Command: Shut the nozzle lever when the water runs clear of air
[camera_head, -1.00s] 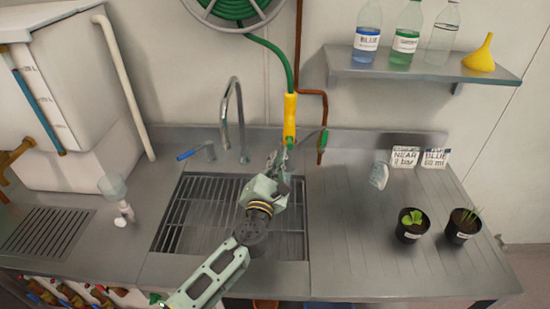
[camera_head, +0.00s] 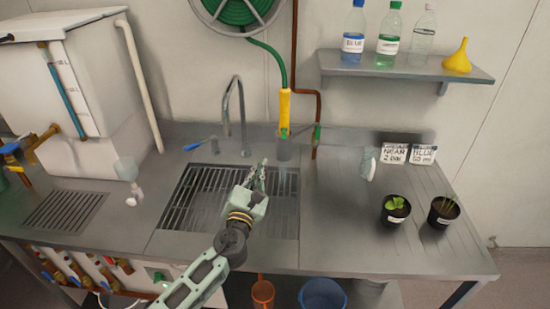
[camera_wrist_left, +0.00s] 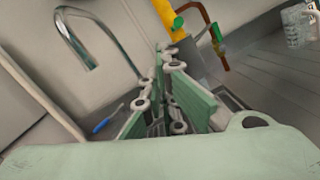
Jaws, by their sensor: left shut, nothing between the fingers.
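The yellow nozzle (camera_head: 284,108) hangs upright on the green hose above the back edge of the sink grate. Its lower end is green, and a small green lever (camera_wrist_left: 178,24) shows beside the yellow body in the left wrist view. My left gripper (camera_head: 258,176) is shut and empty, over the sink grate, below and left of the nozzle and apart from it. In the left wrist view its fingers (camera_wrist_left: 166,62) are together, below the nozzle. My right gripper is out of view.
The curved faucet (camera_head: 228,110) stands left of the nozzle. A copper pipe with a green valve (camera_head: 317,133) is close on its right. Two potted plants (camera_head: 396,211) and label cards (camera_head: 394,153) are on the right counter. The sink grate (camera_head: 190,205) is clear.

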